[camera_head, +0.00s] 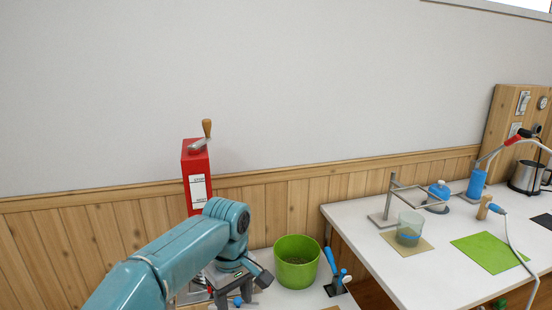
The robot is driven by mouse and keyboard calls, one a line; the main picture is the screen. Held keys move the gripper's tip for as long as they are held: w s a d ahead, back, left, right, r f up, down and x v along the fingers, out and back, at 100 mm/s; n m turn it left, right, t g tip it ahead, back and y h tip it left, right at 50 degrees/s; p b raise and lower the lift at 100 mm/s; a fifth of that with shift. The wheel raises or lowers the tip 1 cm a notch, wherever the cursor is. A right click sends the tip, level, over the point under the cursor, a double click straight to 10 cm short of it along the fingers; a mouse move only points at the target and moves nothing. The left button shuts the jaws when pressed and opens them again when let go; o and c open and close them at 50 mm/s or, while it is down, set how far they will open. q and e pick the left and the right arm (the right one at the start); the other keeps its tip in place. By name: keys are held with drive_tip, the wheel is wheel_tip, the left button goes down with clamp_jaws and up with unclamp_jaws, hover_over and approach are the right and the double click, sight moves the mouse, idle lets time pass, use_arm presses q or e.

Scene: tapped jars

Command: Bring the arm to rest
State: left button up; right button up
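My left arm comes in from the lower left, teal, and bends down at its wrist. My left gripper (234,297) points down at the bottom edge. Its two dark fingers look spread apart, with a small blue thing showing near them; I cannot tell whether that is between or behind them. The gripper is just left of a green bowl (297,262), apart from it. My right gripper is not in view.
A red box with a crank (196,175) stands behind my arm. A blue-handled tool (333,272) stands right of the bowl. On the white right-hand table (385,262) are a glass jar (410,228), a metal stand (384,216), a green mat (489,253) and a kettle (526,177).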

use_arm(q)
drive_tip(key=s+f+m+h+p, duration=0.25)
drive_tip(key=s+f, duration=0.25)
drive_tip(key=f, duration=0.6)
drive_tip(key=s+f+m+h+p, duration=0.1)
drive_tip(key=s+f+m+p, duration=0.2)
drive_tip(key=f, duration=0.7)
drive_tip(key=s+a+f+p, duration=0.1)
drive_tip(key=s+f, duration=0.1)
drive_tip(key=s, duration=0.7)
drive_tip(key=s+a+f+p, duration=0.1)
drive_tip(key=s+a+f, duration=0.1)
drive_tip(key=s, duration=0.8)
drive_tip(key=shift+f+m+p, duration=0.25)
drive_tip(key=shift+m+p, duration=0.05)
drive_tip(key=shift+m, duration=0.05)
